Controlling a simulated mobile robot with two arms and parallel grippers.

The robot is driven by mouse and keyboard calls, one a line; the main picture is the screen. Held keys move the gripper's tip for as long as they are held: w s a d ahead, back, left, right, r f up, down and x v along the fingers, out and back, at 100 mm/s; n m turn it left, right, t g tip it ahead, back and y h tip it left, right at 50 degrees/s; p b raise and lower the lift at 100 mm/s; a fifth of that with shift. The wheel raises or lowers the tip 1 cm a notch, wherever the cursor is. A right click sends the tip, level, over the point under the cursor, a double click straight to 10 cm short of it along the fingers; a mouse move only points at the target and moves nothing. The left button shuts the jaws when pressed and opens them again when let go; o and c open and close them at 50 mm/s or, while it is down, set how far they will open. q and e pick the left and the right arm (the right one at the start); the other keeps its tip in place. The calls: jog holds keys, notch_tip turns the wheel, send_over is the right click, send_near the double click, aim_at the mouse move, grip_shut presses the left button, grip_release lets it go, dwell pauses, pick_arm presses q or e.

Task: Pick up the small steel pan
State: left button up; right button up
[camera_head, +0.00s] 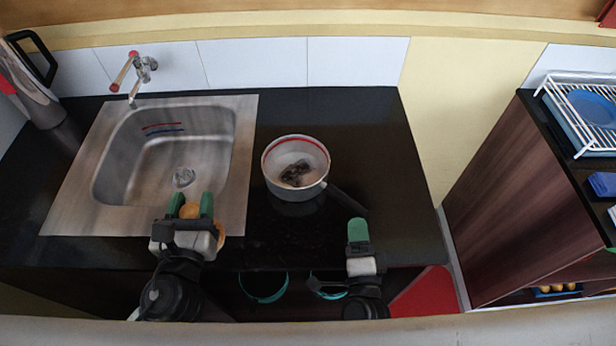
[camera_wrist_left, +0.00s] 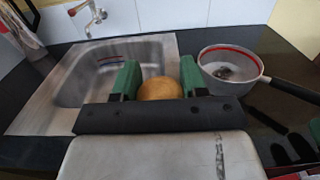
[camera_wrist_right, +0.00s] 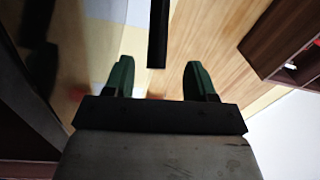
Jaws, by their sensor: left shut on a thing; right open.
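The small steel pan (camera_head: 284,186) stands on the black counter right of the sink, with a red line inside its rim and a dark patch inside. It also shows in the left wrist view (camera_wrist_left: 222,80). Its black handle (camera_head: 343,198) points toward the lower right. My right gripper (camera_head: 358,224) is open near the handle's end; in the right wrist view the dark handle (camera_wrist_right: 158,35) lies ahead, in line with the gap between the fingers (camera_wrist_right: 158,78). My left gripper (camera_head: 190,206) is shut on a round orange-brown thing (camera_wrist_left: 160,89) at the sink's front edge.
The steel sink (camera_head: 72,207) with its tap (camera_head: 143,68) is at the left. A kettle-like thing (camera_head: 32,90) stands in the left corner. A shelf unit (camera_head: 510,190) with a white dish rack (camera_head: 580,85) stands at the right. The counter behind and right of the pan is clear.

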aim_at(359, 210)
jog(key=w, duration=0.5)
jog(key=shift+w+d, duration=0.35)
jog(key=shift+d, duration=0.05)
jog(key=shift+r, duration=0.1)
jog(key=shift+s, duration=0.1)
jog(key=shift+c, duration=0.2)
jog(key=shift+c, duration=1.2)
grip_shut()
jog(key=shift+r, duration=0.1)
